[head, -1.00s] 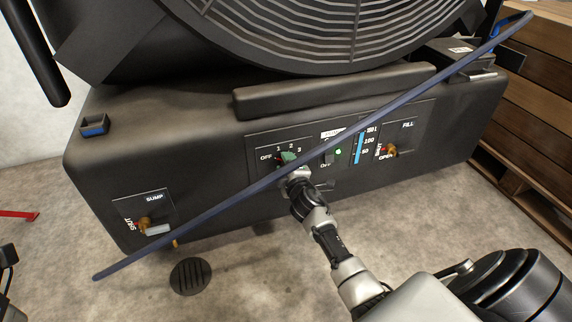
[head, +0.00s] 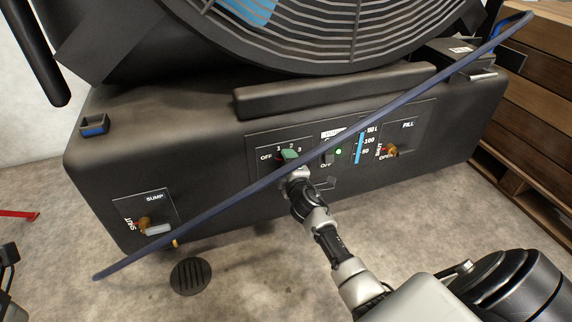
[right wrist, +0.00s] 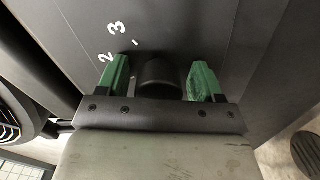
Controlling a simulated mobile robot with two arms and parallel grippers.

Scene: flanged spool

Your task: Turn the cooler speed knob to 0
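The cooler (head: 215,190) is a large black unit with a fan grille on top. Its control panel (head: 262,143) carries a speed dial marked OFF, 1, 2, 3. The black speed knob (right wrist: 160,75) shows in the right wrist view, with the 2 and 3 marks beside it. My right gripper (right wrist: 160,82) has its green fingers on either side of the knob, with narrow gaps visible. In the head view my right gripper (head: 289,155) is at the dial and hides the knob, so its pointer direction cannot be told. My left gripper is not clearly in view.
A long dark-blue bar or hose (head: 215,212) slants across the cooler front, close to my right wrist. Wooden pallets (head: 540,110) stand at right.

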